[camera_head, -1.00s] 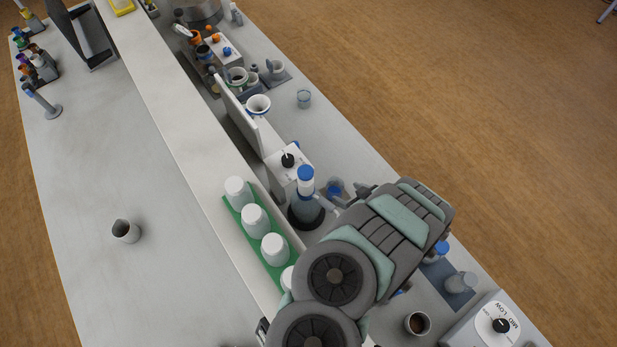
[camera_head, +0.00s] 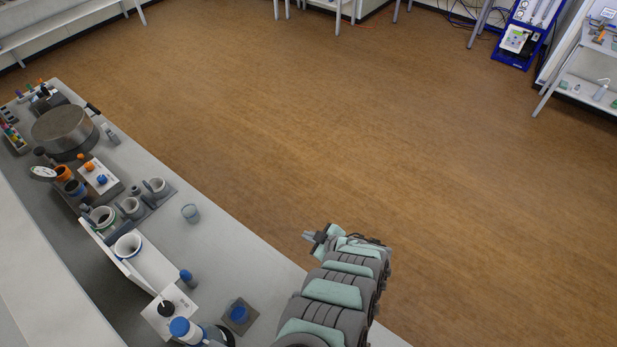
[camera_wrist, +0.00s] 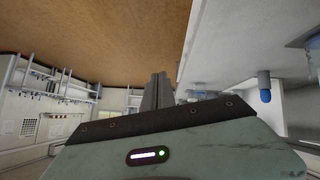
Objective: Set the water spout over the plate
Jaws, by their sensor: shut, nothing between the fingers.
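My gripper (camera_head: 314,237) is shut and empty, out past the bench's right edge and above the floor in the head view. In the wrist view its fingers (camera_wrist: 156,92) are together. A white block with orange and blue knobs (camera_head: 101,177) stands on the bench at the left, well away from my gripper. A small white oval-topped part (camera_head: 43,173) and orange and blue ringed parts (camera_head: 68,181) are beside it. I cannot tell for sure which part is the water spout or which is the plate.
A large round grey drum (camera_head: 64,128) stands at the far left. The floor (camera_head: 350,110) beyond the bench is clear.

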